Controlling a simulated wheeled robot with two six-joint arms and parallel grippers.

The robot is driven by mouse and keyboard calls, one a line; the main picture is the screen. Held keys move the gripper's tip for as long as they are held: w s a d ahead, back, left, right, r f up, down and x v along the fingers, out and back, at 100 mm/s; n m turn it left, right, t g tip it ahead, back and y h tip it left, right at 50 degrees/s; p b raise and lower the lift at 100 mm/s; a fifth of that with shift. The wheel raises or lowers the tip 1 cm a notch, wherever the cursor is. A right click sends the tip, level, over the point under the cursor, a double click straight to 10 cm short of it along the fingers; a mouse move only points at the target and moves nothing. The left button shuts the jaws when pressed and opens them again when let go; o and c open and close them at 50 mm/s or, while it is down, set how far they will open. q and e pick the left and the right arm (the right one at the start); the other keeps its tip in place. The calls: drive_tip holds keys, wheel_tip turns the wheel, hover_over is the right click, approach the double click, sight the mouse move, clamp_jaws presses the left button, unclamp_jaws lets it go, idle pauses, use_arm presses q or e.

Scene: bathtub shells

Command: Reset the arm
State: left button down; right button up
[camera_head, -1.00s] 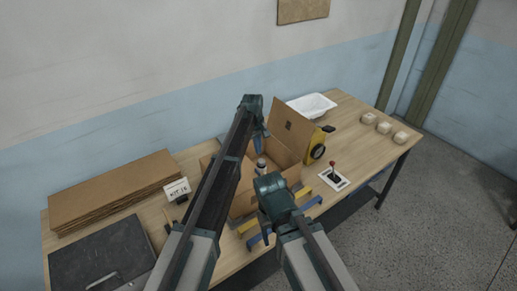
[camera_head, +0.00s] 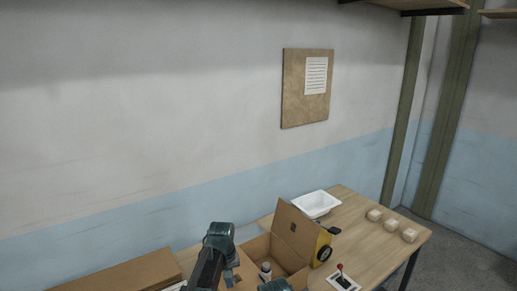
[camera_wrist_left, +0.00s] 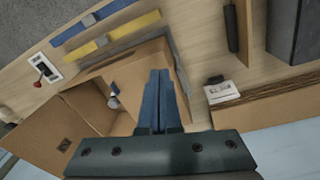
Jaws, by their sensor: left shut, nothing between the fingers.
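My left gripper (camera_head: 229,276) hangs at the end of its arm at the bottom of the head view. In the left wrist view its two blue fingers (camera_wrist_left: 160,95) are together and empty, in front of the edge of an open cardboard box (camera_wrist_left: 75,125). The box also shows in the head view (camera_head: 298,222), just right of the gripper, with a flap raised. A small pale bottle with a dark cap (camera_head: 265,270) stands inside it. Only the teal top of my right wrist shows at the bottom edge of the head view; its fingers are out of frame.
Stacked cardboard (camera_head: 125,275) lies at left. A board (camera_head: 306,88) hangs on the wall.

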use_arm(q)
drive_tip(key=s+a+m, duration=0.2)
drive_tip(key=s+a, duration=0.2)
drive_tip(key=s, duration=0.5)
drive_tip(key=s+a+m, duration=0.1)
drive_tip(key=s+a, duration=0.3)
drive_tip(key=s, duration=0.6)
use_arm(e)
wheel_tip(320, 180, down, 23)
drive_tip(key=b, duration=2.3)
drive_tip(key=shift+w+d+r, duration=0.1)
drive_tip(key=shift+c, duration=0.7)
use_arm(q)
drive_tip(key=s+d+f+m, duration=0.1)
drive_tip(key=d+f, duration=0.2)
drive_tip(key=f, duration=0.4)
drive_tip(key=s+d+f+m+y, duration=0.1)
drive_tip(key=d+f, duration=0.3)
drive_tip(key=f, duration=0.4)
drive_tip(key=s+d+f+m+g, duration=0.1)
drive_tip(key=s+d+f+m, duration=0.1)
drive_tip(key=d+f, duration=0.2)
wheel_tip(320, 180, down, 4)
drive_tip(key=shift+d+r+y, duration=0.1)
drive_tip(key=shift+d+y, duration=0.15)
drive_tip(key=shift+y, duration=0.15)
